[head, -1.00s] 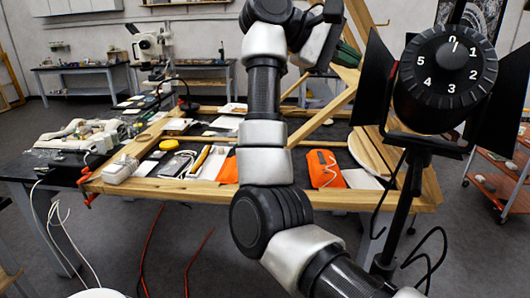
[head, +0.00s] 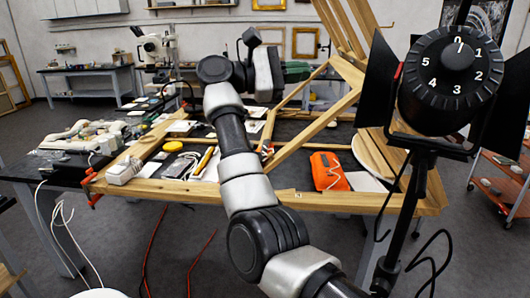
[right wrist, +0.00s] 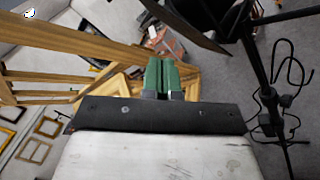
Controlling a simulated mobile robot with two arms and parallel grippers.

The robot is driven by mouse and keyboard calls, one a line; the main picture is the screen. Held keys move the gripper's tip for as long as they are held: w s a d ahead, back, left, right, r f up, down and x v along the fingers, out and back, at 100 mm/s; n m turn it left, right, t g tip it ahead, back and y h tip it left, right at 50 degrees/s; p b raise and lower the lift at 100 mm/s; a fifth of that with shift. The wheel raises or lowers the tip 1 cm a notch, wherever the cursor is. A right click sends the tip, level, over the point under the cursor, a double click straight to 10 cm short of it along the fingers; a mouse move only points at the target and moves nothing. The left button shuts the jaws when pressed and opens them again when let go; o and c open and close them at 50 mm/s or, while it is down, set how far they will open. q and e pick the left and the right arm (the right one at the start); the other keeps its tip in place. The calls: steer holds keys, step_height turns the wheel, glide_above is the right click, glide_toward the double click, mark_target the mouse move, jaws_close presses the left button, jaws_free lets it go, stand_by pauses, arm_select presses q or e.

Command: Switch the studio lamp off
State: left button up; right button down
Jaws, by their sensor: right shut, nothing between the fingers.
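The studio lamp (head: 447,95) stands at the right of the head view on a black stand, with black flaps at both sides. Its round dial (head: 458,58) faces me, numbered 0 to 5. The white mark on the knob points close to 0. My right gripper (head: 300,72) is left of the lamp, well apart from it, above the far part of the wooden-framed table. In the right wrist view its green fingers (right wrist: 162,72) are together and empty. The lamp's stand (right wrist: 262,75) shows at the right there. My left gripper is out of view.
The wooden-framed table (head: 215,193) holds tools, a yellow round tin (head: 173,147) and an orange pouch (head: 328,171). Wooden easel bars (head: 345,65) rise between my gripper and the lamp. A red trolley (head: 500,180) stands at the right. Cables hang by the lamp stand.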

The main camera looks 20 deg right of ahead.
steer(key=w+a+f+n+t+h, duration=0.1)
steer(key=w+f+n+t+h, duration=0.1)
steer(key=w+f+n+t, duration=0.3)
steer(key=w+a+f+n+t+h, duration=0.1)
steer(key=w+f+n+t, duration=0.4)
steer(key=f+n+t, duration=0.7)
step_height(320, 180, down, 5)
steer(key=n+h, duration=0.1)
steer(key=n, duration=0.7)
steer(key=shift+w+a, duration=0.35)
steer(key=shift+a, duration=0.05)
